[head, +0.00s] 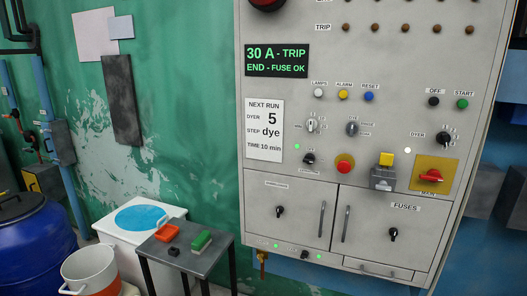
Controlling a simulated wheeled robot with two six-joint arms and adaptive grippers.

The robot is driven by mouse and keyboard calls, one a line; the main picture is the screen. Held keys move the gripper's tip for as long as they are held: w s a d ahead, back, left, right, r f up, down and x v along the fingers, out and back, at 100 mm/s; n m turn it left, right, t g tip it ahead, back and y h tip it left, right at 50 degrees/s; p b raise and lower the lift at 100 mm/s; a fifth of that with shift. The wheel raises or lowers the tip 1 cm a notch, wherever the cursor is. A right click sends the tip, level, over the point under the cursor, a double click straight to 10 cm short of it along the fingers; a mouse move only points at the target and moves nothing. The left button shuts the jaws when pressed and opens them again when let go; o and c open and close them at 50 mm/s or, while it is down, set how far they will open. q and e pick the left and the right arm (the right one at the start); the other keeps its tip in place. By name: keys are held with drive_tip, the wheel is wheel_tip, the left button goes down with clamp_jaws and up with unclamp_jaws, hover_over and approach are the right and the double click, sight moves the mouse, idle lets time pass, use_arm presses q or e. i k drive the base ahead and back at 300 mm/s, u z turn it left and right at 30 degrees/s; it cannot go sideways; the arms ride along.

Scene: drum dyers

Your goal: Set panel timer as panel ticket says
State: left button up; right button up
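The panel ticket (264,130) is a white card on the left of the grey panel (385,70). It reads NEXT RUN, DYER 5, STEP dye, TIME 10 min. To its right is a pale knob (313,125) with small scale marks and a tiny label that looks like MIN; it appears to be the timer. Its pointer looks about upright, but its exact setting is too small to read. To its right is a grey DYE/RINSE selector (352,128). A DYER selector (443,138) is farther right. Neither of my grippers is in view.
A display (277,60) reads 30 A - TRIP, END - FUSE OK. A red mushroom button (345,164), a yellow-topped switch (384,171) and a red MAIN switch (431,176) sit below the knobs. A small table (190,258), white tub (118,234) and orange bucket (88,270) stand lower left.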

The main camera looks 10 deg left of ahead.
sight(312, 124)
drive_tip(key=u, duration=0.45)
drive_tip(key=i, duration=0.9)
drive_tip(key=u, duration=0.15)
